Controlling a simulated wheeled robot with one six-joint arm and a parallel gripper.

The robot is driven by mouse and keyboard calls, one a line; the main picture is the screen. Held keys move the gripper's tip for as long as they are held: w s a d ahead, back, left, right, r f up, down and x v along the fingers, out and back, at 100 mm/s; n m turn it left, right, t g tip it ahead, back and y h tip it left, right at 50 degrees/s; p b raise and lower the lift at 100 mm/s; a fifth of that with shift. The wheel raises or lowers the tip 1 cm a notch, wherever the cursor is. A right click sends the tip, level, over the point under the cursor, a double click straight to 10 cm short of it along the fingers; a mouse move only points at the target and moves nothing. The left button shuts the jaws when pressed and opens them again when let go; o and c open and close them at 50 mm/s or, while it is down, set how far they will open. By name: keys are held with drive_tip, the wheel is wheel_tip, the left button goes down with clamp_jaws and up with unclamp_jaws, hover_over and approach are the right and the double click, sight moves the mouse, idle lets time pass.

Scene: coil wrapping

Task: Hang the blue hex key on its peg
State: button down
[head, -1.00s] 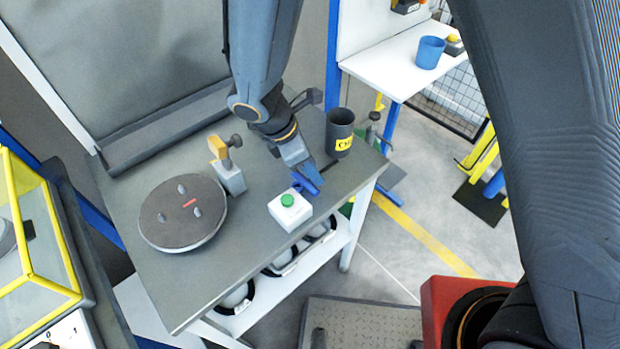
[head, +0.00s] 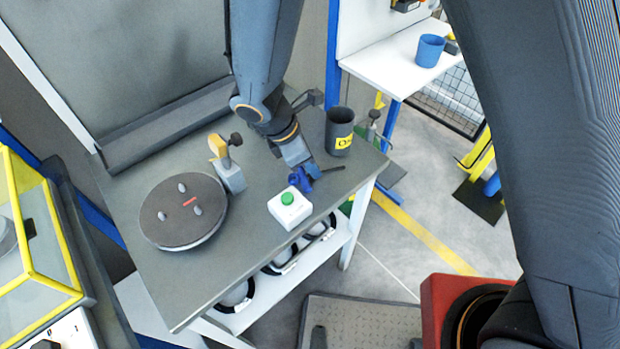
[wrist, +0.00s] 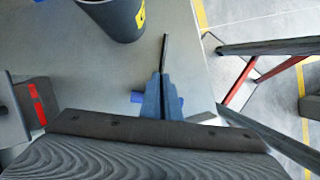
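The blue hex key (head: 299,181) has a blue cross-handle and a thin dark shaft that points right in the head view. My gripper (head: 307,172) is at the key, over the right part of the grey workbench. In the wrist view my gripper (wrist: 161,98) has its fingers close together around the key. The blue handle (wrist: 137,98) shows on both sides of them, and the dark shaft sticks out beyond the tips. The gap between the key and the bench cannot be judged. I cannot make out a peg in either view.
A dark cup (head: 339,131) with a yellow label stands just behind the gripper. A white box with a green button (head: 289,208) is in front. A round turntable (head: 183,211) and a small clamp stand (head: 230,172) are to the left. The workbench's right edge is near.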

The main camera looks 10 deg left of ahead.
idle(0.8)
wheel_tip(320, 180, up, 17)
drive_tip(key=b, duration=0.3)
drive_tip(key=shift+w, duration=0.15)
drive_tip(key=shift+a, duration=0.1)
idle(0.6)
